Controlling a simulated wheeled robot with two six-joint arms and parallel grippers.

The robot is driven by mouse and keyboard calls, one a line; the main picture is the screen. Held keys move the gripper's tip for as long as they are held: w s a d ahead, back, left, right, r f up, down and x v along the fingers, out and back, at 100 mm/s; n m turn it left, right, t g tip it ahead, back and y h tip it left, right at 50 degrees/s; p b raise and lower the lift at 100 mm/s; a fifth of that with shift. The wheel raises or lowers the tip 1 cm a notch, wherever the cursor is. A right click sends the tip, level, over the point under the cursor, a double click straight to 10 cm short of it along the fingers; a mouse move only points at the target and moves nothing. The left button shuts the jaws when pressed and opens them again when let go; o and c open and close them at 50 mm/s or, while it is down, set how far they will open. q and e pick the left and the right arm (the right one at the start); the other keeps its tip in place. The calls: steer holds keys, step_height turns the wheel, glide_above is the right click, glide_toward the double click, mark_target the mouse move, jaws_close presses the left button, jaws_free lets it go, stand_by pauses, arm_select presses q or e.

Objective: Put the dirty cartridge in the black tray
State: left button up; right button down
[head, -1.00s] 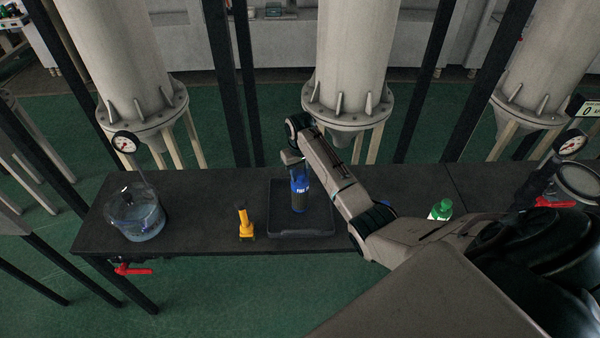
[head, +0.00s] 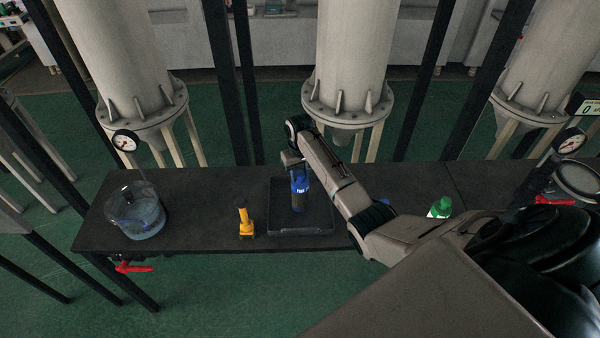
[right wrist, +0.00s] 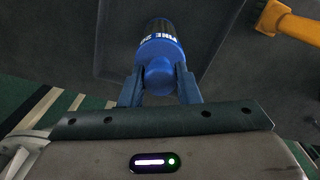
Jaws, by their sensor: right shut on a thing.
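The cartridge (head: 299,190) has a blue top band with white lettering and a dark lower body. It stands upright at the black tray (head: 318,231), over the tray's floor near its left side; I cannot tell whether its base touches. My right gripper (head: 297,168) is shut on the cartridge's top. In the right wrist view the blue cartridge end (right wrist: 158,72) sits between the two blue fingers (right wrist: 159,90). The far part of the tray is partly hidden by my right arm. My left gripper is not in view.
A yellow tool (head: 245,222) stands just left of the tray. A clear water bowl (head: 135,215) is at the table's left end. A green-capped bottle (head: 440,208) is right of my arm. Red valve handles (head: 133,268) show at the table's front left and at the right.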

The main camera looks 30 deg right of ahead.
steer(key=shift+f, duration=0.2)
steer(key=c, duration=1)
jaws_free()
steer(key=shift+r, duration=0.1)
step_height(320, 180, up, 10)
steer(key=b, duration=0.3)
steer(key=shift+f+b, duration=0.25)
steer(key=shift+b, duration=0.05)
steer(key=shift+r, duration=0.6)
